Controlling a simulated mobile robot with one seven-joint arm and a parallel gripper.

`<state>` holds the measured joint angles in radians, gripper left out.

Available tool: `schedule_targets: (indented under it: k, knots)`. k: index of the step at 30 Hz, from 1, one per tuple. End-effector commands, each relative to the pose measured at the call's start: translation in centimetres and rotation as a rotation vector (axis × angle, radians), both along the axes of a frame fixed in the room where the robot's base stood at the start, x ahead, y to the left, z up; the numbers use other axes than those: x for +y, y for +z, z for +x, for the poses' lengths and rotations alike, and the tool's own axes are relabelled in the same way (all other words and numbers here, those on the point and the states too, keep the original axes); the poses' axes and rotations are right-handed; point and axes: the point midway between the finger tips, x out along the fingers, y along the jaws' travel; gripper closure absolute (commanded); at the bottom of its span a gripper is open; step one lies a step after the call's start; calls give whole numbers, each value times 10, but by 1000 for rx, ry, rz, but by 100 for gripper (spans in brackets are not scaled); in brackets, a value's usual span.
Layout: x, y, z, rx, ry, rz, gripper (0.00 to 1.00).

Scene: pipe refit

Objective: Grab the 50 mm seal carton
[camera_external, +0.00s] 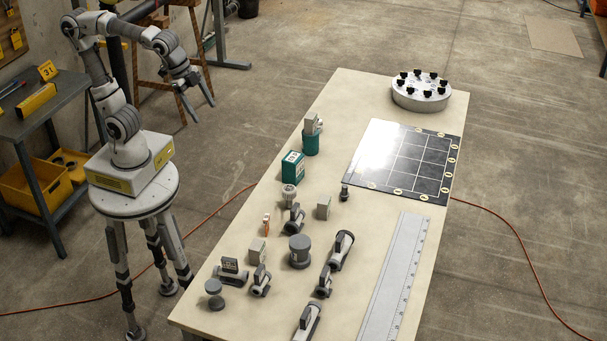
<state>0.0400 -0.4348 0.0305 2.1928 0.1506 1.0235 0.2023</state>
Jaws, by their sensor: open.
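My gripper (198,109) is open and empty. It hangs in the air to the left of the table, pointing down, well apart from everything on it. A teal carton (293,167) with a white label stands upright at the left middle of the table; its print is too small to read surely. Smaller grey box-shaped pieces (323,207) and (257,251) stand nearer the front. I cannot tell by size marking which one is the 50 mm seal carton.
The beige table (345,110) holds several grey valves and fittings in front, including a round capped one (299,251). A black gridded board (432,188), a round flange with black knobs (421,92) and a long ruler (397,277) lie to the right. The back left tabletop is clear.

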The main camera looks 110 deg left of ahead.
Motion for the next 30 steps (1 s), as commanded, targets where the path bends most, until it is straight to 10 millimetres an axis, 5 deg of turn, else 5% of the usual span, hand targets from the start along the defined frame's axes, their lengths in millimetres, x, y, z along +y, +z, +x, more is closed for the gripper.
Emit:
schedule_targets:
  k: [14, 30]
  knots:
    - [42, -20, 141, 279, -316, 353, 21]
    - [66, -106, 282, 666, -622, 732, 21]
